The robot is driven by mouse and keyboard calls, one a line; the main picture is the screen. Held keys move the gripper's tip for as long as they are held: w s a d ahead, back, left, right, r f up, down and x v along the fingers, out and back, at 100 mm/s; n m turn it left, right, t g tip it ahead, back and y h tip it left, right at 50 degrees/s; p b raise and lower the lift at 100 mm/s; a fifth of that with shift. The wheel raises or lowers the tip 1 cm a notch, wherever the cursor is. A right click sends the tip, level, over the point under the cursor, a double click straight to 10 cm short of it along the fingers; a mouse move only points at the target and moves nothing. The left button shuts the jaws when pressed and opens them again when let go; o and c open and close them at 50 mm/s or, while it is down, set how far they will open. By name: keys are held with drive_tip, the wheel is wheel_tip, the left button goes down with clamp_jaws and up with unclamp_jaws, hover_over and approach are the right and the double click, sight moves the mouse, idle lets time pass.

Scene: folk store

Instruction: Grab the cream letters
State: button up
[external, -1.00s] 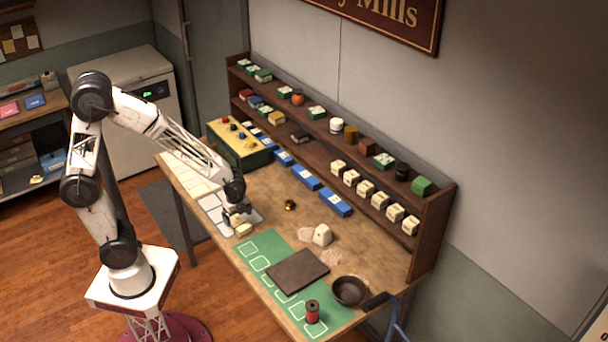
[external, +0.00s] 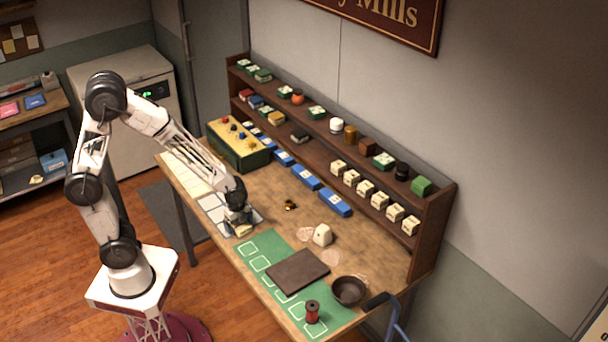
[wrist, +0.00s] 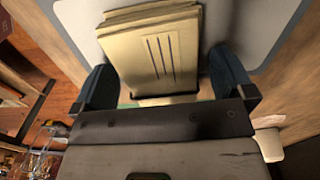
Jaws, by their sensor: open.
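The cream letters (wrist: 158,60) are a stack of cream envelopes with dark lines on the top one, seen in the wrist view. In the external view the letters (external: 243,230) show as a small cream patch under my gripper, at the table's front edge on a pale mat (external: 213,207). My gripper (wrist: 170,88) is open, with one dark finger on each side of the stack. Gaps show between the fingers and the letters' sides. In the external view my gripper (external: 238,220) is low over the mat and partly hides the letters.
A green mat (external: 262,243) with white outlines lies to the right, bearing a dark flat board (external: 298,271) and a red spool (external: 312,312). A dark bowl (external: 349,290) and a cream block (external: 322,235) are on the table. Shelves (external: 432,235) line the back.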

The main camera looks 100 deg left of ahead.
drive_tip(key=c, duration=1)
drive_tip(key=shift+c, duration=0.2)
drive_tip(key=shift+r, duration=0.1)
drive_tip(key=shift+r, duration=0.75)
wheel_tip(320, 180, up, 2)
drive_tip(key=s+d, duration=0.3)
drive_tip(key=s, duration=0.4)
drive_tip(key=s+d+r, duration=0.1)
drive_tip(key=s+d, duration=0.3)
drive_tip(key=s, duration=0.3)
drive_tip(key=shift+d+r, duration=0.15)
drive_tip(key=shift+d, duration=0.15)
